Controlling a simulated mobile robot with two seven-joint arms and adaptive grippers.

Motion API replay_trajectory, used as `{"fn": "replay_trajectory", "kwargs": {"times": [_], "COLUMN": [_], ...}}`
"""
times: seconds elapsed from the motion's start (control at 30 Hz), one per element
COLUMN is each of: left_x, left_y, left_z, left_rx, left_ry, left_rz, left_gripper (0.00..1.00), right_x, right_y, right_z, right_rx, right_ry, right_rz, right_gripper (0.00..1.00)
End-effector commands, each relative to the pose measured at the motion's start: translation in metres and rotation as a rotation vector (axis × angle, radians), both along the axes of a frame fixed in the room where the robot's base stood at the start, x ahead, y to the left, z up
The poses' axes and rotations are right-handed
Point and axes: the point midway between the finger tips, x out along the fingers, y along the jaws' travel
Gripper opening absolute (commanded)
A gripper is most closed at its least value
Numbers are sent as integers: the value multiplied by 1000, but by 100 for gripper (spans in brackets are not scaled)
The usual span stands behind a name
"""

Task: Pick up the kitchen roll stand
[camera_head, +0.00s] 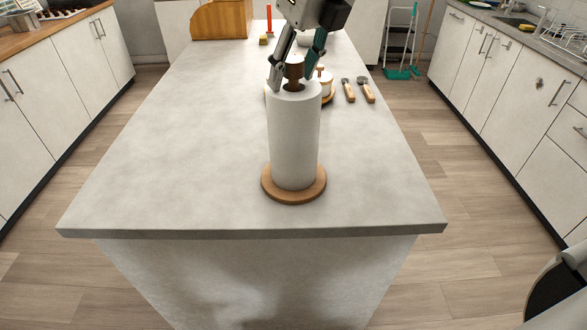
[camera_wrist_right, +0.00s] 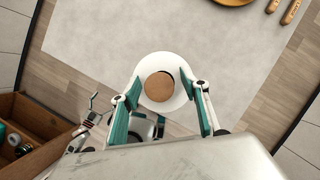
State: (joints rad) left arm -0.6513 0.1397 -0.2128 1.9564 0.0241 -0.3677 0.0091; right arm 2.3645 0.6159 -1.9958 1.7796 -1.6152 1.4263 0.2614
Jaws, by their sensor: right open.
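The kitchen roll stand (camera_head: 293,140) stands upright near the front of the island. It has a white roll, a round wooden base (camera_head: 294,197) and a dark wooden knob on top (camera_head: 294,72). My right gripper (camera_head: 297,75) is open above the roll, pointing down, with one finger on each side of the knob. In the right wrist view the stand (camera_wrist_right: 159,86) shows from above, its knob lying between the two fingers of the gripper (camera_wrist_right: 166,103). I cannot tell whether a finger touches the knob or the roll.
Behind the roll are a wooden board (camera_head: 329,99) with a white pot and two wooden-handled tools (camera_head: 349,92). A wooden box (camera_head: 222,19), a red item (camera_head: 269,18) and a small sponge (camera_head: 263,39) are at the back. The countertop (camera_head: 170,150) left of the roll is clear.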

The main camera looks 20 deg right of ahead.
Motion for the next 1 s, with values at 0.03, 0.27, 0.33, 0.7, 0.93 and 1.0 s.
{"fn": "replay_trajectory", "kwargs": {"times": [0.03, 0.27, 0.33, 0.7, 0.93, 1.0], "left_x": [1, 4, 5, 5, 5, 5], "left_y": [0, 0, 0, 0, 0, 0], "left_z": [1, 4, 5, 6, 7, 8], "left_rx": [1, -1, -1, -1, -1, -1], "left_ry": [-2, -10, -12, -12, -11, -11], "left_rz": [0, 0, 1, 1, 1, 1], "left_gripper": [91, 91, 91, 91, 91, 91], "right_x": [0, 0, 0, 1, 2, 2], "right_y": [0, 0, 0, 0, 1, 1], "right_z": [-1, 0, 0, 2, 19, 31], "right_rx": [0, 0, 0, 2, 2, 3], "right_ry": [0, -1, -1, -5, -8, -10], "right_rz": [0, 0, 0, 0, 0, 0], "right_gripper": [45, 30, 11, 0, 0, 0]}}
